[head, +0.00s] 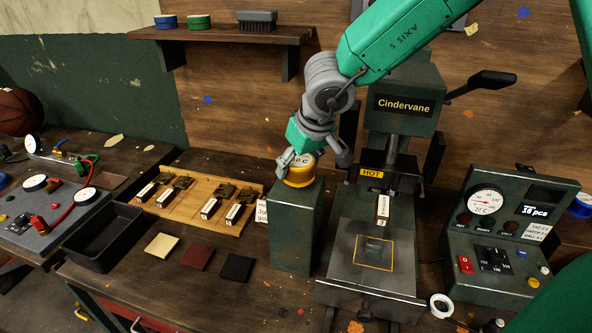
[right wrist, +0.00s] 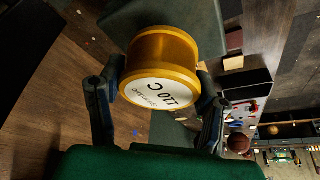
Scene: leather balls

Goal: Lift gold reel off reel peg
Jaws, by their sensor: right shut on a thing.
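The gold reel (head: 299,176), with a white "110 C" label on its end, is at the top of a dark green pedestal (head: 295,228). My right gripper (head: 313,161) reaches down over the reel and is shut on it, one finger on each side. In the right wrist view, the gold reel (right wrist: 163,60) lies between the two fingers of the right gripper (right wrist: 160,105), its label facing the camera and the pedestal behind it. The reel peg is hidden, and I cannot tell whether there is a gap under the reel. My left gripper is not in view.
A green Cindervane press (head: 403,105) with a long lever stands close right of the pedestal. A gauge box (head: 512,235) is further right. A wooden tray (head: 238,190) with stamps, coloured leather squares and a black bin (head: 103,236) lie left. A shelf (head: 230,34) hangs above.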

